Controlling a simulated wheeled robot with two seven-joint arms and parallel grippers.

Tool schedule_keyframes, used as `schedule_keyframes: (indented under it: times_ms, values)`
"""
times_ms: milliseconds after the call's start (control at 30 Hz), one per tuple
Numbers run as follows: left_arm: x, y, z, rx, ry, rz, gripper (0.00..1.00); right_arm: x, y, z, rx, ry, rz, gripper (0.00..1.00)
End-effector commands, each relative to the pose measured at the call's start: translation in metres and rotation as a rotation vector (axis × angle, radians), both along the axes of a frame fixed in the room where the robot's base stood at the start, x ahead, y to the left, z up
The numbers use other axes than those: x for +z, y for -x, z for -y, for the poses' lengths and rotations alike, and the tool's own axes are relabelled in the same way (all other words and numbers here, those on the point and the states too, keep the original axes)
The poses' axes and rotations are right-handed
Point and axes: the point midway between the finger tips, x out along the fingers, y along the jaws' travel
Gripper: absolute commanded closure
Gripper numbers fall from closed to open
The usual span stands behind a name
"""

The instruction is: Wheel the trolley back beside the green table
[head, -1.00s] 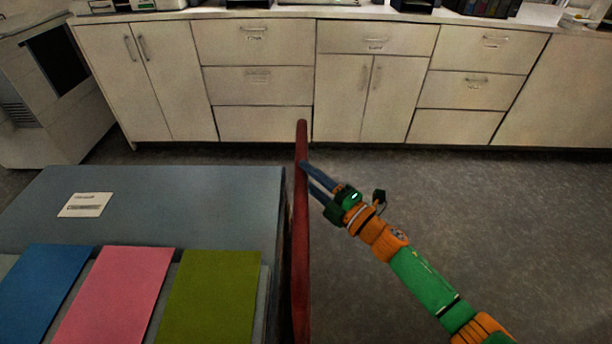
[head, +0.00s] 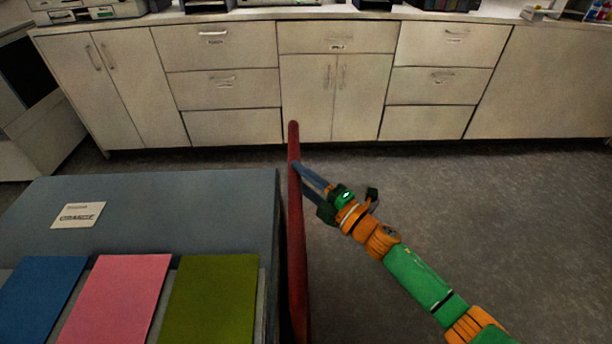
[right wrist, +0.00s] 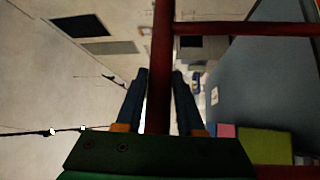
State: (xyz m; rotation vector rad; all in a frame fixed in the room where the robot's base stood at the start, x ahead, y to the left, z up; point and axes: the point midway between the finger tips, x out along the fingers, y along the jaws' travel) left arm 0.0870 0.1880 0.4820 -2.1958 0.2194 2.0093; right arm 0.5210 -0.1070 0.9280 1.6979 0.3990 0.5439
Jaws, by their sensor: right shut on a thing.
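The trolley's blue-grey top (head: 180,205) fills the lower left of the head view. Its red handle bar (head: 297,250) runs along the right edge of that top. My right gripper (head: 299,172) is shut on the bar, near its far end. In the right wrist view the bar (right wrist: 160,45) passes between the two fingers (right wrist: 163,78), and a red crosspiece joins it. The trolley top (right wrist: 265,70) also shows there on the right. No green table is recognisable in either view. My left gripper is out of view.
Blue (head: 40,300), pink (head: 120,300) and olive (head: 210,300) sheets and a white card (head: 77,215) lie on the trolley. White cabinets (head: 335,95) line the far side. A pale machine (head: 35,120) stands far left. Grey floor (head: 480,220) is clear on the right.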

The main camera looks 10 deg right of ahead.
Motion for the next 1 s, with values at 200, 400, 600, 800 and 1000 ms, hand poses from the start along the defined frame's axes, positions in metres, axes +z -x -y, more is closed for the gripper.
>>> schedule_keyframes:
  times_ms: [200,400,600,800,1000]
  values:
    - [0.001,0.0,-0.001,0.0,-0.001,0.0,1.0,0.008,-0.001,0.0,0.002,-0.007,0.015,1.0]
    - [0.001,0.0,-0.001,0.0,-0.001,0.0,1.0,0.006,-0.001,0.0,0.002,-0.005,0.012,0.33]
    - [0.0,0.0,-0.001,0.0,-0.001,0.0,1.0,0.003,0.0,0.0,0.001,-0.002,0.006,0.33]
    - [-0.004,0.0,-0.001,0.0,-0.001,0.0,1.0,-0.004,0.022,0.014,0.002,0.001,0.003,0.33]
    - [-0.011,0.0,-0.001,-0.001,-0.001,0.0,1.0,-0.008,0.053,0.034,0.001,-0.002,0.006,0.33]
